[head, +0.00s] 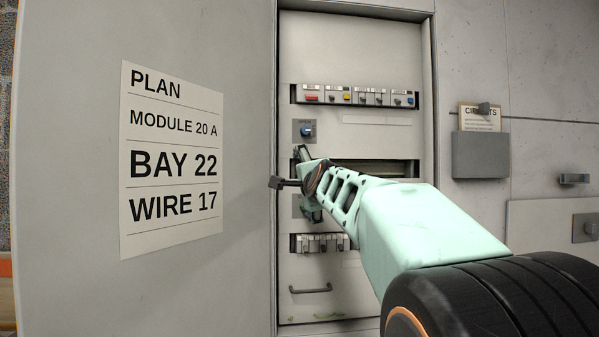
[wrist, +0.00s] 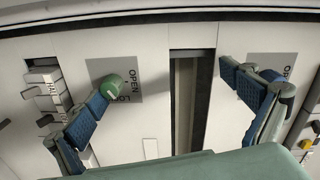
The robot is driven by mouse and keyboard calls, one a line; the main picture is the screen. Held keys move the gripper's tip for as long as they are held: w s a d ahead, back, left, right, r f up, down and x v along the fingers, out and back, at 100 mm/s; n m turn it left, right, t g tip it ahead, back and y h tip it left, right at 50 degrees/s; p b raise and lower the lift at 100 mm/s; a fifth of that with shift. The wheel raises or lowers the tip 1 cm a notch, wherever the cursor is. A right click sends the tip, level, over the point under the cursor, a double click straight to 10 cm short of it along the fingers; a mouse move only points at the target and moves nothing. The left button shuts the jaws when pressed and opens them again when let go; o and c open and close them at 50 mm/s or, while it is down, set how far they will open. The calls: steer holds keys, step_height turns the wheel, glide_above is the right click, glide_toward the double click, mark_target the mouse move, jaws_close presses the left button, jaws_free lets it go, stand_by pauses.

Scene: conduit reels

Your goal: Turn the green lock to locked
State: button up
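The green lock (wrist: 122,84) is a round knob on a grey plate marked OPEN, at the left in the wrist view; the rest of the lettering is partly covered. My gripper (wrist: 166,80) is open, with its blue-padded fingers wide apart and nothing between them but the panel face and a dark slot. The left finger overlaps the knob's edge; I cannot tell if they touch. In the head view my gripper (head: 306,182) is in front of the panel, and its lower finger hides the green lock.
A blue lock (head: 306,131) sits above my gripper on its own plate. A row of coloured switches (head: 355,96) is higher up, another row (head: 320,243) lower down, with a handle (head: 311,289) beneath. The open cabinet door with a plan sheet (head: 172,160) stands left.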

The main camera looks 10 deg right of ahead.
steer(key=shift+t, duration=0.4)
steer(key=r, duration=0.2)
steer(key=s+r, duration=0.1)
steer(key=r, duration=0.1)
steer(key=shift+d+r, duration=0.2)
step_height(320, 180, down, 3)
steer(key=shift+a+r+g, duration=0.15)
steer(key=shift+g, duration=0.15)
steer(key=shift+c, duration=1)
steer(key=shift+s, duration=0.2)
steer(key=shift+c, duration=0.8)
steer(key=shift+s+p, duration=0.5)
steer(key=shift+p, duration=0.1)
steer(key=c, duration=0.4)
steer(key=shift+s+a+p, duration=0.1)
steer(key=shift+s+p, duration=0.45)
steer(key=shift+s, duration=0.05)
steer(key=c, duration=0.3)
steer(key=shift+s+a+r+p, duration=0.1)
steer(key=shift+s+r+p, duration=0.1)
steer(key=shift+s, duration=0.35)
steer(key=shift+s+a+r+p, duration=0.1)
steer(key=shift+s+r, duration=0.1)
steer(key=shift+s, duration=0.35)
steer(key=shift+c, duration=0.9)
steer(key=s+f+p, duration=0.1)
steer(key=s+p, duration=0.4)
steer(key=s, duration=0.3)
steer(key=shift+d+f, duration=0.25)
steer(key=shift+d, duration=0.1)
